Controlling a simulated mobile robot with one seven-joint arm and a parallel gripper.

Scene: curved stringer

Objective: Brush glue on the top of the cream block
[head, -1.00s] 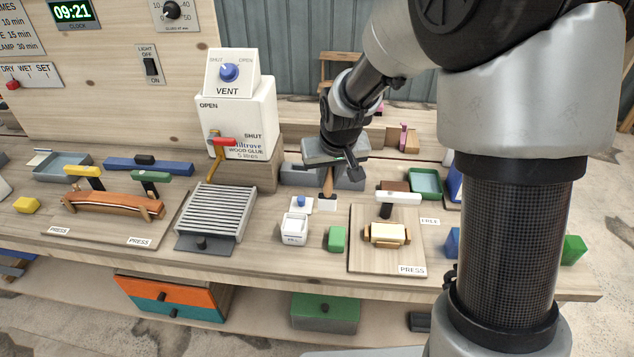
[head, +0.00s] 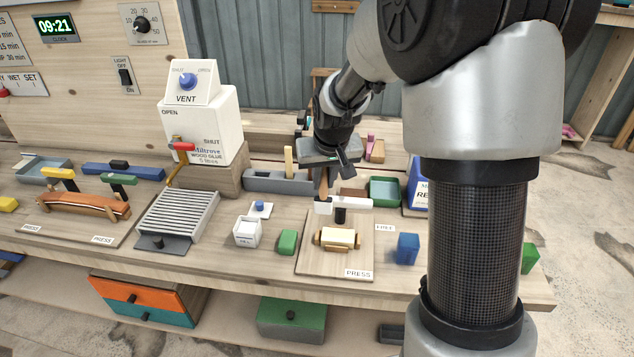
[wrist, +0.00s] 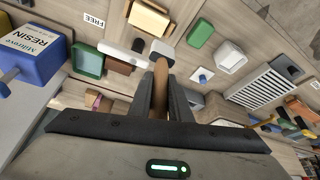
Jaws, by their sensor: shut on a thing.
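The cream block (head: 340,237) lies between tan pieces on the board of the right-hand press, in front of its upright black post. It also shows at the top of the wrist view (wrist: 150,18). My gripper (head: 323,174) is shut on the wooden handle of a brush (wrist: 159,90), which points down. The brush's pale head (head: 323,207) is behind and left of the cream block, close to the press's white lever (head: 353,202), and apart from the block. I cannot tell whether the head carries glue. A small white pot (head: 248,232) stands open left of the press.
A blue-knobbed lid (head: 261,208) lies behind the pot. A green block (head: 287,242) and a blue block (head: 407,249) flank the press board (head: 313,265). A white glue container (head: 200,125) with a red-handled tap stands behind the slatted grey rack (head: 177,215).

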